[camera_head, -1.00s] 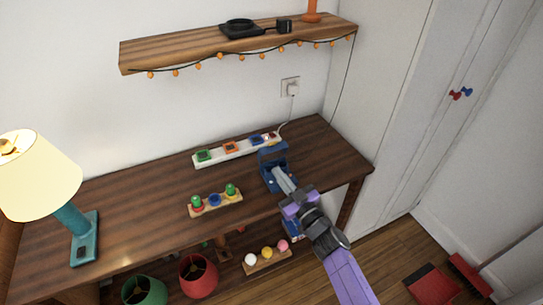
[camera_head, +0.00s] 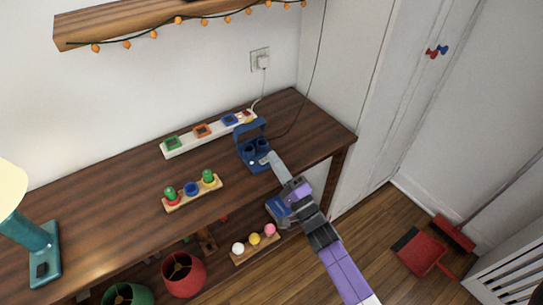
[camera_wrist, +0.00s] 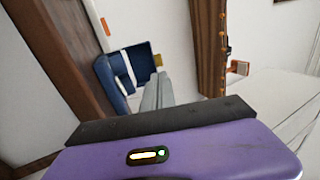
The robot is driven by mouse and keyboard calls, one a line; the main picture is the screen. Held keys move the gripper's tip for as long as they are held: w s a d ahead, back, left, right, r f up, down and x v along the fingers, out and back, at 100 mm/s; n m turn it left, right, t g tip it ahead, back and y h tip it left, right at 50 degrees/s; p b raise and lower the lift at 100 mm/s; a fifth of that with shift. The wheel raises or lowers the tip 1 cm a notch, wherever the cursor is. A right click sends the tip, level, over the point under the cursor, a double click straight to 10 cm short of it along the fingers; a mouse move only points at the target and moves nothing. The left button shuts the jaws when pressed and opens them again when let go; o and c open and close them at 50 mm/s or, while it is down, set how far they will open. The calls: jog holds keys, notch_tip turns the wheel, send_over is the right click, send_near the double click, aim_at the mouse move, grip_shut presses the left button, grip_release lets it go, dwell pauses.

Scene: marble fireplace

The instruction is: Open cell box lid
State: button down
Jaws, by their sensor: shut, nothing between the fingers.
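The cell box is a small blue box (camera_head: 254,155) near the right front of the dark wooden desk. Its lid (camera_head: 250,131) stands raised at the back, and dark round openings show inside the box. In the wrist view the blue box (camera_wrist: 105,75) and its raised lid (camera_wrist: 140,63) appear, with a small yellowish piece at the lid's edge. My gripper (camera_head: 267,158) is at the right front of the box, its pale fingers closed together and holding nothing. The fingers (camera_wrist: 158,92) reach toward the box in the wrist view; I cannot tell whether they touch it.
A white power strip (camera_head: 210,134) with coloured sockets lies behind the box. A wooden peg board (camera_head: 192,194) lies to its left, and a teal lamp (camera_head: 40,255) stands farther left. A wooden shelf (camera_head: 150,25) hangs above. Coloured balls (camera_head: 254,239) sit on a board below the desk.

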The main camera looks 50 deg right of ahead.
aim_at(249, 121)
jog(key=x, duration=1.1)
jog(key=shift+w+p, duration=0.25)
jog(key=shift+p, duration=0.1)
